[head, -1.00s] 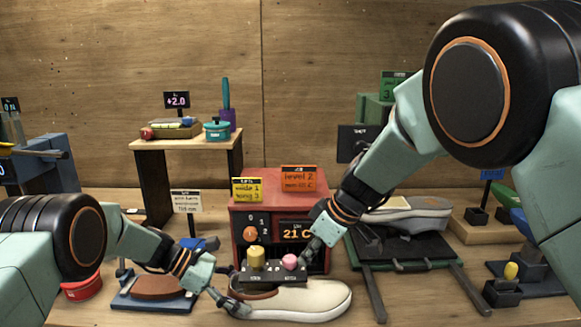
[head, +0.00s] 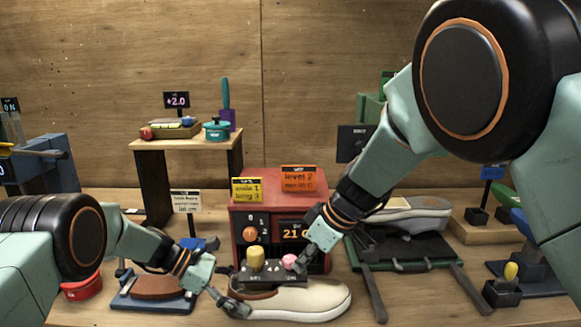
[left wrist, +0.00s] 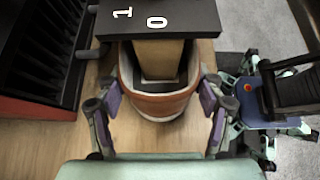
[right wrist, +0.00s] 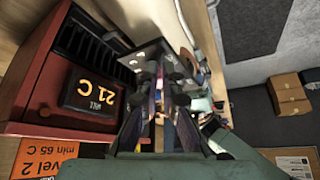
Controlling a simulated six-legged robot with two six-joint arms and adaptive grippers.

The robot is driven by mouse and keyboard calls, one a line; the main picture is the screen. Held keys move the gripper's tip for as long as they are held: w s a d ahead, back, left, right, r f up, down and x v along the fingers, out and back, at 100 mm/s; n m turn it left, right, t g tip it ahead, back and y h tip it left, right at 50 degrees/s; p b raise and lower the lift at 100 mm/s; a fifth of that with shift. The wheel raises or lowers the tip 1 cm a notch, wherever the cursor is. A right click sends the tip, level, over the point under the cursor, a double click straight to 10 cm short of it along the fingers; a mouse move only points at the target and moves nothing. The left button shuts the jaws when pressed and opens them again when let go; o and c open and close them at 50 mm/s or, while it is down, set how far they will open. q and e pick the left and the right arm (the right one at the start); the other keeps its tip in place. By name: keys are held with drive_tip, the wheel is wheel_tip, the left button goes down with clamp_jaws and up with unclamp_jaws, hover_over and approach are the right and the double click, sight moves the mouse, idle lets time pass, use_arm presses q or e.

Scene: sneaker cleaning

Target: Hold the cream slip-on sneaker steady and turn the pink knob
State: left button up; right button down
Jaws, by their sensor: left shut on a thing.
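The cream slip-on sneaker (head: 315,300) lies on the table in the head view, toe to the right. A dark block with the pink knob (head: 289,260) and a yellow knob (head: 256,259) sits over its opening. My left gripper (head: 236,307) is shut on the sneaker's heel. In the left wrist view its fingers (left wrist: 160,98) press both sides of the brown-rimmed heel (left wrist: 158,110). My right gripper (head: 296,265) is at the pink knob's right side. In the right wrist view its fingers (right wrist: 163,85) are close together, and the knob is hard to make out between them.
A red oven-like box (head: 240,215) with a display reading 21 C stands close behind the sneaker. A blue stand with a brown sole (head: 155,288) is at left.

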drive_tip(key=shift+s+d, duration=0.1)
drive_tip(key=shift+s, duration=0.25)
idle(0.3)
drive_tip(key=shift+r, duration=0.15)
drive_tip(key=shift+d+r, duration=0.1)
drive_tip(key=shift+r, duration=2.75)
drive_tip(key=shift+w+d+f, duration=0.15)
drive_tip(key=shift+w+f, duration=0.25)
drive_tip(key=shift+f, duration=0.6)
drive_tip(key=shift+w+d+f, duration=0.2)
drive_tip(key=shift+w+f, duration=0.2)
drive_tip(key=shift+f, duration=0.65)
drive_tip(key=shift+w+d+f, duration=0.15)
drive_tip(key=shift+w+f, duration=0.25)
drive_tip(key=shift+f, duration=0.6)
drive_tip(key=shift+a, duration=0.25)
